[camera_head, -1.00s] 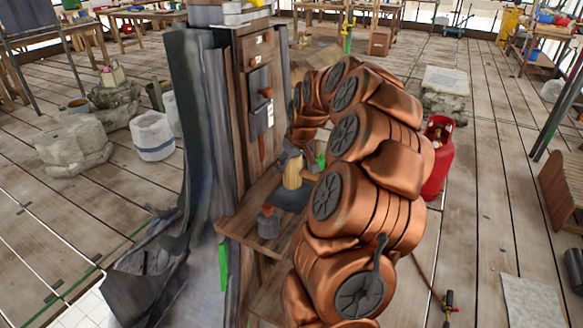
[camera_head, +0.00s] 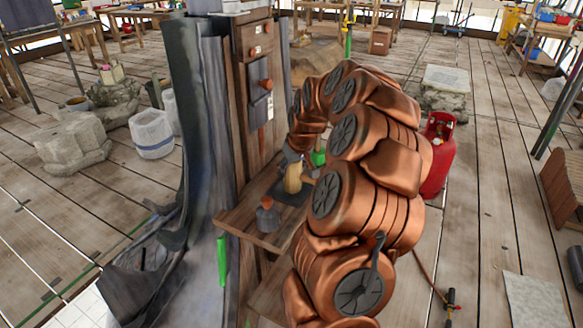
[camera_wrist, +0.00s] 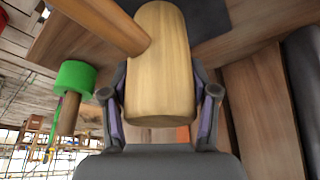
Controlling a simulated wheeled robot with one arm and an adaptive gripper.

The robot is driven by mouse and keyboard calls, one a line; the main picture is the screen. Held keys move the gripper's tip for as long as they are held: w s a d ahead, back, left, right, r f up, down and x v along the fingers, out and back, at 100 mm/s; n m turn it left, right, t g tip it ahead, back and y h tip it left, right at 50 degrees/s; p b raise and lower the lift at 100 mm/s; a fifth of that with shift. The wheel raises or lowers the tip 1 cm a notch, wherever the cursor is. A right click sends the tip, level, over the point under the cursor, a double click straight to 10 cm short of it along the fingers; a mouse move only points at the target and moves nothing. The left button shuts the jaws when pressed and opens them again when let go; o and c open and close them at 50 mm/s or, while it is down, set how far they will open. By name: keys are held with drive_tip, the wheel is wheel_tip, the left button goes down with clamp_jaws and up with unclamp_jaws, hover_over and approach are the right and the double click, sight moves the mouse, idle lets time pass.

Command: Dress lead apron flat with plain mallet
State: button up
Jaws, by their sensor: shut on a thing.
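The plain mallet has a pale wooden barrel head (camera_wrist: 160,65) and a brown handle (camera_wrist: 95,22) running to the upper left in the wrist view. My gripper (camera_wrist: 159,95) has its fingers on both sides of the head, shut on it. In the head view the mallet (camera_head: 292,180) is at the wooden shelf, over or on a dark grey patch (camera_head: 289,197); contact is unclear. A large grey sheet (camera_head: 190,120) hangs at the left of the wooden post, its foot spread and creased. I cannot tell which grey piece is the lead apron.
A grey tool with an orange knob (camera_head: 267,217) stands at the shelf's front. A green-headed mallet (camera_wrist: 75,77) is left of my gripper in the wrist view. The post (camera_head: 258,95) rises behind the shelf. A red gas bottle (camera_head: 438,155) stands right of my arm.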

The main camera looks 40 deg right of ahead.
drive_tip(key=shift+r, duration=0.2)
drive_tip(key=shift+r, duration=2)
drive_tip(key=shift+p, duration=0.35)
drive_tip(key=shift+w+r+n+y+p, duration=0.3)
drive_tip(key=shift+w+r+n+p, duration=0.15)
drive_tip(key=shift+r+n+p, duration=0.4)
drive_tip(key=shift+w+a+r+n+y+p, duration=0.1)
drive_tip(key=shift+w+r+n+y+p, duration=0.15)
drive_tip(key=shift+n+p, duration=0.25)
drive_tip(key=shift+w+a+r+n+y+p, duration=0.15)
drive_tip(key=shift+r+n+p, duration=0.1)
drive_tip(key=shift+n, duration=0.4)
drive_tip(key=n+p, duration=0.1)
drive_tip(key=w+r+n+y, duration=0.1)
drive_tip(key=n, duration=0.1)
drive_tip(key=n+p, duration=0.1)
drive_tip(key=n, duration=0.1)
drive_tip(key=shift+w+a+r+y+p, duration=0.15)
drive_tip(key=shift+a+r+y+p, duration=0.2)
drive_tip(key=shift+a+r+y, duration=0.05)
